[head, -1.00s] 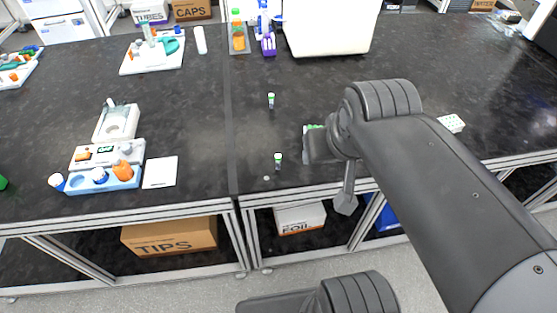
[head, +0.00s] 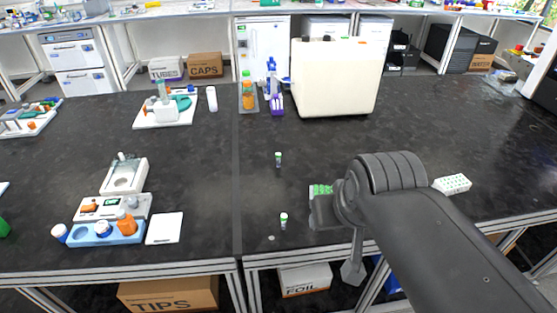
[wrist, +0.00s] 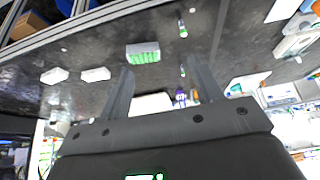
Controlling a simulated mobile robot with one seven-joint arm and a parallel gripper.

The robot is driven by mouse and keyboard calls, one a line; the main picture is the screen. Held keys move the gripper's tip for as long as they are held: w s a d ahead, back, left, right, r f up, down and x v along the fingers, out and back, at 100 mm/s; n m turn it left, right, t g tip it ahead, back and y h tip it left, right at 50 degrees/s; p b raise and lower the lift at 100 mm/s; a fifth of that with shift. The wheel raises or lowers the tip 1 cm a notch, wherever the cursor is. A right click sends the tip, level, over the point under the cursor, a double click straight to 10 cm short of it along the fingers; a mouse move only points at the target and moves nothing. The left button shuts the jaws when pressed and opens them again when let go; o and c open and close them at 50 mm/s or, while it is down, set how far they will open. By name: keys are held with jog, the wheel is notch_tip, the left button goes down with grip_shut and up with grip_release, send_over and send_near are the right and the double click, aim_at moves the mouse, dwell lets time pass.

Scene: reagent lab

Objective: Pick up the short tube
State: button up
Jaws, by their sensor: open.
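Two small tubes stand upright on the black bench. The nearer tube (head: 284,221) has a pale, green-marked cap and is close to the front edge. The farther tube (head: 278,159) has a dark body with a pale band. I cannot tell for certain which is the shorter. In the wrist view the nearer tube (wrist: 183,29) is beyond the fingertips, and the farther one (wrist: 182,71) shows small near the right finger. My gripper (wrist: 160,65) is open and empty, with its fingers apart. In the head view my arm hides most of it.
A rack with green tops (head: 320,190) is partly behind my arm. A white rack (head: 452,184) stands to the right. A large cream box (head: 335,78) is at the back. A white card (head: 164,228) and a blue holder (head: 105,233) lie left.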

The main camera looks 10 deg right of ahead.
jog(key=shift+c, duration=0.3)
jog(key=c, duration=0.3)
jog(key=m+g, duration=0.5)
jog(key=g, duration=0.1)
send_over(284, 216)
jog(key=w, duration=0.1)
notch_tip(284, 216, down, 15)
notch_tip(284, 216, down, 6)
jog(key=shift+w+a+r, duration=0.1)
jog(key=shift+r, duration=0.05)
jog(key=shift+s+f, duration=0.2)
jog(key=shift+f, duration=0.7)
jog(key=shift+s+f, duration=0.15)
jog(key=shift+f, duration=0.75)
jog(key=shift+s+f, duration=0.2)
jog(key=shift+f, duration=0.7)
